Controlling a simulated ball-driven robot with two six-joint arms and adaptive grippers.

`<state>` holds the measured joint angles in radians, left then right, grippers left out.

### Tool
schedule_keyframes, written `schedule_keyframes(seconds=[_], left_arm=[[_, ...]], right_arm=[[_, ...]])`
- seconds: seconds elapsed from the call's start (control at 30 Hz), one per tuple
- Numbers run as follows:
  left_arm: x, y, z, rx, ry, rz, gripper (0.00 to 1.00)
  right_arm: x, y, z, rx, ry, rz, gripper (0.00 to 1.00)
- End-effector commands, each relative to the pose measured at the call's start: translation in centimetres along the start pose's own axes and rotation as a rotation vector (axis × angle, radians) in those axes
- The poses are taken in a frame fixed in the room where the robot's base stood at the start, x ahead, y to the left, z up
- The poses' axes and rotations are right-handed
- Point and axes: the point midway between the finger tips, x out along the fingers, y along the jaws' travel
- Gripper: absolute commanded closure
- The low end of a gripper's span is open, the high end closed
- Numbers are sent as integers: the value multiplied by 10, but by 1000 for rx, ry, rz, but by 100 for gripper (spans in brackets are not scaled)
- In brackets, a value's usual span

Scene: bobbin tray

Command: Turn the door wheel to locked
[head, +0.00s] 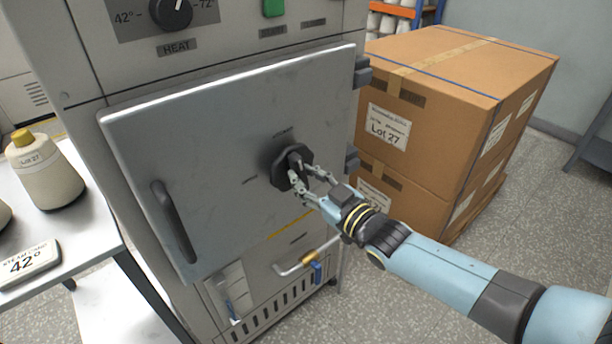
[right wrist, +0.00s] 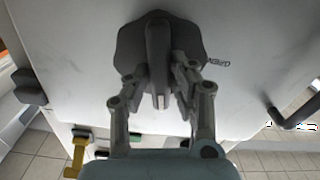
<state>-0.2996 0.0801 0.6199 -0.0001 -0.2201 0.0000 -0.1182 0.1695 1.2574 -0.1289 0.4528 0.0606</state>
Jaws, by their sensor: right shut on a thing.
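The door wheel (head: 283,171) is a dark lobed knob with a raised grip bar, on the grey cabinet door (head: 215,125). It also shows in the right wrist view (right wrist: 130,45), where the grip bar stands roughly upright in the picture. My right gripper (head: 301,172) is at the wheel, its fingers on both sides of the bar and shut on it. In the right wrist view the fingers (right wrist: 158,85) flank the bar. Small labels are beside the wheel, too small to read in the head view. My left gripper is not in view.
The door has a dark handle (head: 174,222) at its left and hinges at its right. A heat dial (head: 171,12) is above. Stacked cartons (head: 425,90) stand close on the right.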

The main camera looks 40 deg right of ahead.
Motion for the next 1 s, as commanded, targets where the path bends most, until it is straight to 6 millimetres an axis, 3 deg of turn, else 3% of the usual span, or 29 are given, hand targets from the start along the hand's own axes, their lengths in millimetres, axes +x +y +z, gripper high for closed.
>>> schedule_keyframes(seconds=[0.4,1.0], left_arm=[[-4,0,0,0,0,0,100],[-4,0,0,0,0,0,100]], right_arm=[[-1,0,1,207,-3,0,100],[-1,-1,2,243,-3,1,100]])
